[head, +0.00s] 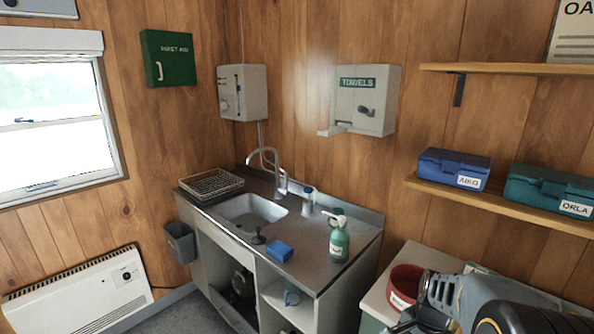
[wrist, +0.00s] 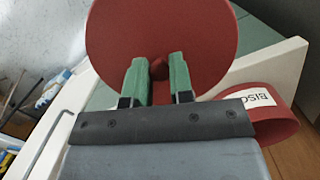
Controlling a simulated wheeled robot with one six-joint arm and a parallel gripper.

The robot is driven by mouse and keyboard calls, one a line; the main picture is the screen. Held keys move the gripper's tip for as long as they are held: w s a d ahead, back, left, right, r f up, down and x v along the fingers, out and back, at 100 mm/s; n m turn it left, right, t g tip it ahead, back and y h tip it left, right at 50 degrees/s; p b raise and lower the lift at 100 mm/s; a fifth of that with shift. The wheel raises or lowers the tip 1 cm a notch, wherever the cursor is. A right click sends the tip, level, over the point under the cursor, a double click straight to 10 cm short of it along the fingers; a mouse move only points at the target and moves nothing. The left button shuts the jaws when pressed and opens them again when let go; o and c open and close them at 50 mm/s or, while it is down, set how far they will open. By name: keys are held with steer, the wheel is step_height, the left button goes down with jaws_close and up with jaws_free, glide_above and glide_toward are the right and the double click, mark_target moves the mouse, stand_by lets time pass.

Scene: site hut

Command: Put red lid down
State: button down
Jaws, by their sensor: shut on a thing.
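The red lid (wrist: 160,30) is a round disc with a small knob, seen face-on in the wrist view. My gripper (wrist: 158,72) is shut on the knob, one green finger on each side. The red tin (wrist: 275,130), with a white label starting "BISC", is at the lower right of the lid in the wrist view, partly hidden by my gripper's body. In the head view the tin (head: 404,283) stands on the cabinet at the lower right and looks open. My arm covers the area beside it there, and I cannot make out the lid in that view.
The pale cabinet top (head: 385,307) holds the tin, with my arm over its right part. A wall shelf (head: 500,203) with blue and teal boxes is above.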

steer(key=w+a+f+n, duration=0.4)
steer(key=a+f+n, duration=0.1)
steer(key=f, duration=0.3)
steer(key=w+a+f+n+h, duration=0.1)
steer(key=w+a+f+n, duration=0.3)
steer(key=f, duration=0.5)
steer(key=a+n, duration=0.2)
steer(key=n, duration=0.1)
steer(key=shift+w+n+g, duration=0.25)
steer(key=shift+n+g, duration=0.15)
